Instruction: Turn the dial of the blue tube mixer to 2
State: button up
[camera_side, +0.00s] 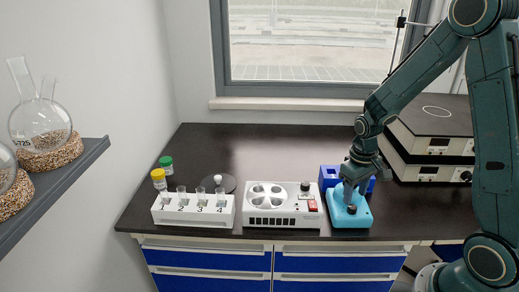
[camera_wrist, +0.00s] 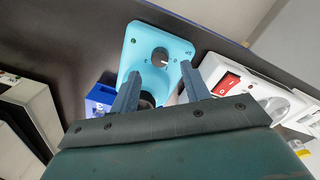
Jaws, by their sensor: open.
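The blue tube mixer (camera_side: 348,213) is a light-blue device near the front edge of the bench, in the side view. In the wrist view the mixer (camera_wrist: 177,46) shows its panel, with a dark round dial (camera_wrist: 160,57) that bears a white mark. The dial also shows in the side view (camera_side: 352,209). My gripper (camera_side: 347,193) is above the rear part of the mixer, pointing down. In the wrist view its two fingers (camera_wrist: 158,76) are apart, one on each side below the dial, with nothing held. The mixer's dark top is partly hidden behind the fingers.
A white centrifuge (camera_side: 270,222) with a red switch stands just left of the mixer. A dark-blue rack (camera_side: 328,173) is close behind it. A white numbered tube rack (camera_side: 193,219) stands further left, and stacked hot plates (camera_side: 430,146) stand at right. The bench behind is clear.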

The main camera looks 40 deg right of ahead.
aim_at(353, 207)
jog(key=shift+d+f, duration=0.1)
jog(key=shift+f, duration=2.25)
jog(key=c, duration=1)
